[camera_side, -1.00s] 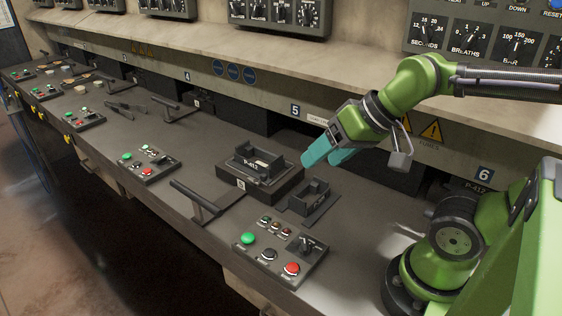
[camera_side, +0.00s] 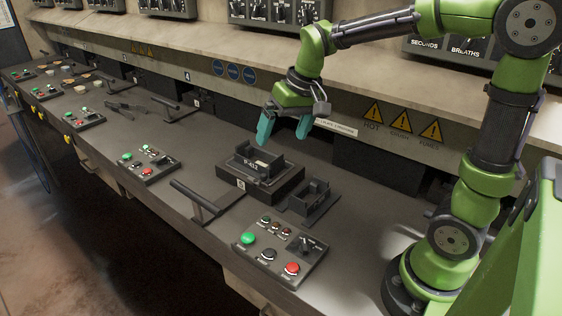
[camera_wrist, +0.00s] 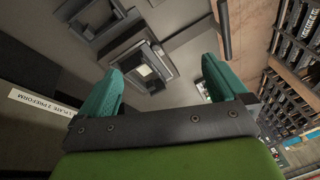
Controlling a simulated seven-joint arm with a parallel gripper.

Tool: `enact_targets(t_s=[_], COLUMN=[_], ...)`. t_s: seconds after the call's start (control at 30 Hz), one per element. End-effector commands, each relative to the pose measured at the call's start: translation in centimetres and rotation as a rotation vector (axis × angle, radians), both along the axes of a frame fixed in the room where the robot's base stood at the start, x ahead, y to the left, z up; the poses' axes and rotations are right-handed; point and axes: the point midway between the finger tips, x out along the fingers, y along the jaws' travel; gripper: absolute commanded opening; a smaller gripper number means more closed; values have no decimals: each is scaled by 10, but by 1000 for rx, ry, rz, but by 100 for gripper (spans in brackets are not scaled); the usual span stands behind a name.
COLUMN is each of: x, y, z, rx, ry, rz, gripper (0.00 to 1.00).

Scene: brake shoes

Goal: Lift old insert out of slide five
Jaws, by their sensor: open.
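Slide five (camera_side: 262,188) is a dark block on the bench, with a small tag on its front. The old insert (camera_side: 255,166), a dark raised-walled piece with pale lettering, sits in its top. In the wrist view the insert (camera_wrist: 146,68) shows beyond the fingertips, between them and nearer the left finger. My gripper (camera_side: 284,134) has teal fingers spread apart and empty. It hangs above and slightly behind the slide, clear of the insert. The fingers also show in the wrist view (camera_wrist: 160,75).
A dark open-topped holder (camera_side: 309,196) stands just right of the slide. A button box (camera_side: 281,250) is in front, and a bar handle (camera_side: 197,201) is at front left. The shelf edge with warning signs (camera_side: 402,122) runs behind.

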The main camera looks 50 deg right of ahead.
Motion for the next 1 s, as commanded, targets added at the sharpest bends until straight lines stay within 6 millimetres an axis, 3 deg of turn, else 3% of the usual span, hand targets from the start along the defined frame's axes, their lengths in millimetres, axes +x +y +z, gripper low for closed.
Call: enact_targets(t_s=[0.03, 0.2, 0.43, 0.57, 0.67, 0.77, 1.0], x=[20, 77, 137, 151, 151, 148, 148], y=[-9, -39, -75, -82, -82, -80, -80], z=[-7, -30, -62, -53, -39, -48, -89], rx=[-13, -61, -122, -146, -151, -142, -144], ry=[38, 148, 266, 275, 273, 288, 286], rz=[13, 84, 209, 271, 313, 337, 340], gripper=[100, 100, 100, 100, 100, 100, 100])
